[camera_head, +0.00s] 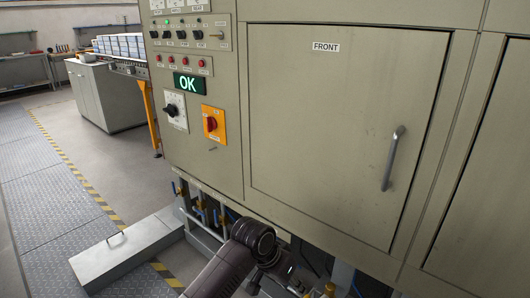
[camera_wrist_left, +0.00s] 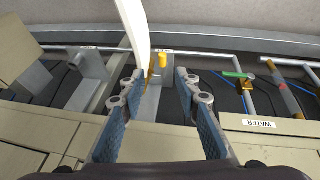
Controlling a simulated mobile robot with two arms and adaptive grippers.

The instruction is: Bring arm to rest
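My left gripper (camera_wrist_left: 158,82) shows in the left wrist view with its two blue-grey fingers apart and nothing held between them. Past the fingertips are a grey metal bracket and a yellow fitting (camera_wrist_left: 163,58); I cannot tell how far off they are. In the head view a dark link of my own arm (camera_head: 228,264) rises at the bottom middle, in front of the open space under the furnace. The gripper's fingers cannot be made out there. My right gripper is in neither view.
The furnace front has a closed door (camera_head: 335,120) marked FRONT, and a lit OK sign (camera_head: 188,83). Pipes and valves (camera_head: 200,212) run below. A green-handled valve (camera_wrist_left: 238,75) and a WATER label (camera_wrist_left: 258,124) show at wrist. A grey floor box (camera_head: 128,250) stands left.

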